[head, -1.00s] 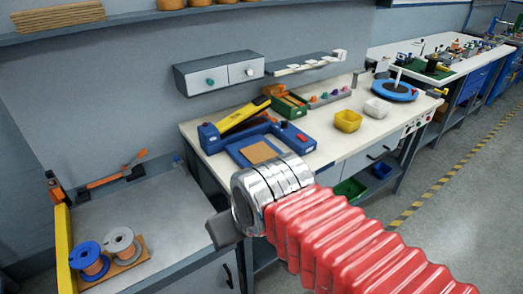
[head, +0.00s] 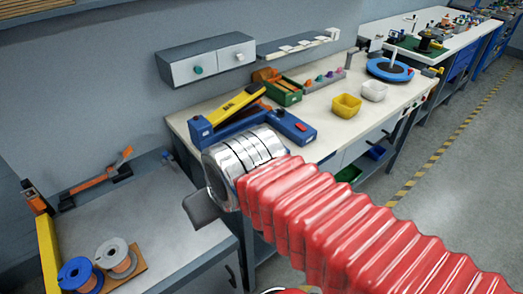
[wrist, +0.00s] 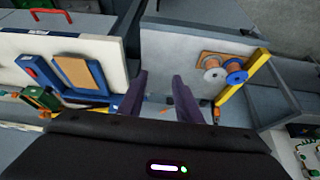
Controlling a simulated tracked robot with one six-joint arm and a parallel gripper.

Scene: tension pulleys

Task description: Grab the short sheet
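A small tan square sheet (wrist: 73,70) lies on a blue frame-like fixture (wrist: 97,76) in the wrist view, left of my fingers. In the head view my arm covers the sheet, and only part of the blue fixture (head: 294,128) shows on the bench. In the wrist view my gripper (wrist: 159,75) has its two dark fingers apart, with nothing between them. In the head view only a dark part of my gripper shows beside the silver wrist; its fingertips are hidden.
Two wire spools (head: 117,258) stand on the lower bench (head: 170,228) at the left. A yellow tool (head: 236,103), a green box (head: 283,93), yellow bin (head: 346,106) and white bin (head: 374,91) sit on the far bench. A drawer cabinet (head: 206,60) is on the wall.

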